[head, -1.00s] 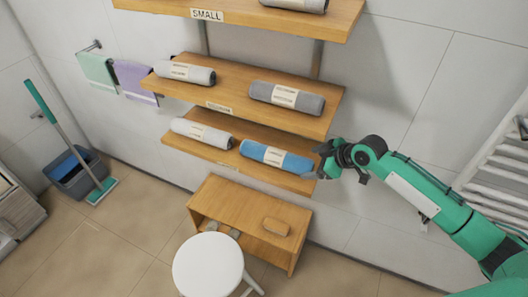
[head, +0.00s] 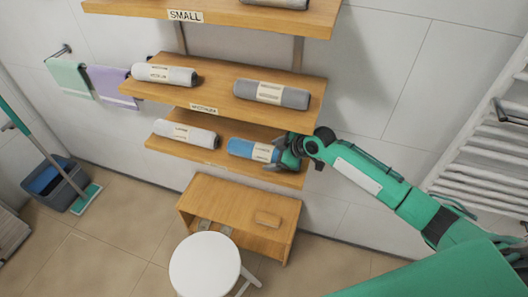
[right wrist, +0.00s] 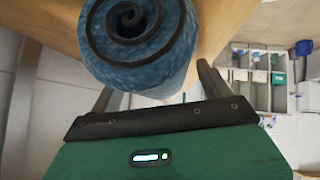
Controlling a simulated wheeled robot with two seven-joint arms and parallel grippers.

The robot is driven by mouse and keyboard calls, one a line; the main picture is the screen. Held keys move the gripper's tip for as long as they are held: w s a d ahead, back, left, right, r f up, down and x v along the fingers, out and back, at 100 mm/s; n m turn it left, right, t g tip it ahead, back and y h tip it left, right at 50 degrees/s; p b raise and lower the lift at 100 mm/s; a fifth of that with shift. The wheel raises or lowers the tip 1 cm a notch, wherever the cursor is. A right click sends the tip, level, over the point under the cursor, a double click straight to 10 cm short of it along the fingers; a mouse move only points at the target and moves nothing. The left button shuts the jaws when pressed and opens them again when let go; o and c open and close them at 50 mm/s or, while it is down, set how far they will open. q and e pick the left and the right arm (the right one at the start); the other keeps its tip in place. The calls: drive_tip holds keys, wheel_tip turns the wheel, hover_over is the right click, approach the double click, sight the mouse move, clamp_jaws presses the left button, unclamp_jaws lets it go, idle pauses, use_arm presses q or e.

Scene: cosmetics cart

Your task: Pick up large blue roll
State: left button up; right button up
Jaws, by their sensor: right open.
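The large blue roll (head: 243,148), with a pale label band, lies on its side on the lowest wall shelf (head: 222,164), at the right. My right gripper (head: 283,158) is at the roll's right end and hides that end in the head view. In the right wrist view the spiral end of the blue roll (right wrist: 138,40) is close, at the top. The open fingers of the right gripper (right wrist: 158,85) show on either side of it. Whether they touch it I cannot tell. My left gripper is not in view.
A white roll (head: 186,134) lies left on the same shelf. The middle shelf above holds a white roll (head: 165,74) and a grey roll (head: 271,94). A wooden bench (head: 250,207) and white stool (head: 205,264) stand below. A towel rail (head: 485,150) is at right.

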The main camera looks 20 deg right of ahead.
drive_tip(key=c, duration=1.3)
drive_tip(key=shift+o, duration=0.2)
drive_tip(key=shift+r, duration=0.1)
